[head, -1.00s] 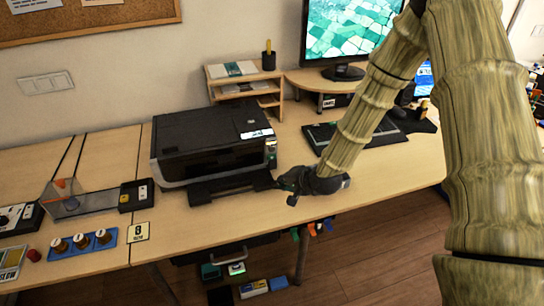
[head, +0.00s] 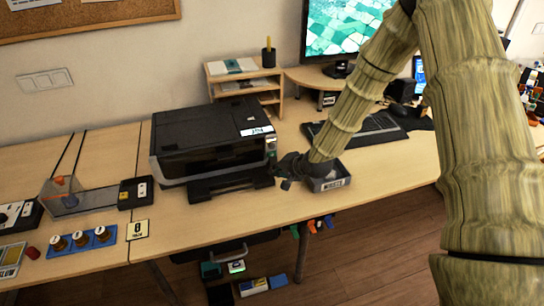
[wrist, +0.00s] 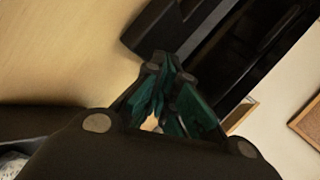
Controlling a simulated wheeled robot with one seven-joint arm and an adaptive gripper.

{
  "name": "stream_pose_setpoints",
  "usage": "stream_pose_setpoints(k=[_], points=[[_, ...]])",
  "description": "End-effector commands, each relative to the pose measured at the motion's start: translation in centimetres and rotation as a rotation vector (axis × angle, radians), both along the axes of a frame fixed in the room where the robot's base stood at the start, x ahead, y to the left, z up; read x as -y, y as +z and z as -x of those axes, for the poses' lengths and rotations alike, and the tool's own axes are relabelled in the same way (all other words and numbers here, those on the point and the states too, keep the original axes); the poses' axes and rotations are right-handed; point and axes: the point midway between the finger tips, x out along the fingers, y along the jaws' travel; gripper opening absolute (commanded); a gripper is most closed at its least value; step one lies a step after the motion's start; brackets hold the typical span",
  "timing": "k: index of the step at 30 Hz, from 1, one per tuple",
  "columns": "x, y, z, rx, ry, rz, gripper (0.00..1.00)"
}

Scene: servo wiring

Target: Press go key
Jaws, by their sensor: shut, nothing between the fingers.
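A black printer (head: 205,135) stands on the desk and has a small panel with light and greenish keys (head: 271,149) at its right front edge. The lettering on these keys is too small to read, so I cannot tell which one is the go key. My gripper (head: 284,178) is just right of the printer's output tray, low over the desk and below the key panel. Its teal fingers (wrist: 168,88) are closed together and empty in the wrist view. The dark printer (wrist: 220,45) fills the upper right there, and the keys do not show.
A small grey labelled box (head: 331,182) stands right beside my gripper. A keyboard (head: 365,132) lies behind it. A wooden shelf (head: 243,82) stands behind the printer. The desk's front strip is clear between the printer and the edge.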

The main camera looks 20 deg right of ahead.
Motion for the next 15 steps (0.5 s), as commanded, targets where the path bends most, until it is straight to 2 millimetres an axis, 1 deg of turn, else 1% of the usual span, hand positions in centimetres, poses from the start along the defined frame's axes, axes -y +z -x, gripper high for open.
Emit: stream_pose_setpoints(k=[1,6,12,15], points=[[0.0,-0.1,-0.6,0.001,0.001,0.001,0.0],[-0.1,0.0,-2.3,0.002,0.0,0.001,0.0],[-0.1,0.0,-3.4,0.0,0.001,0.001,0.0],[-0.1,0.0,-3.7,0.0,0.001,0.001,0.0]])
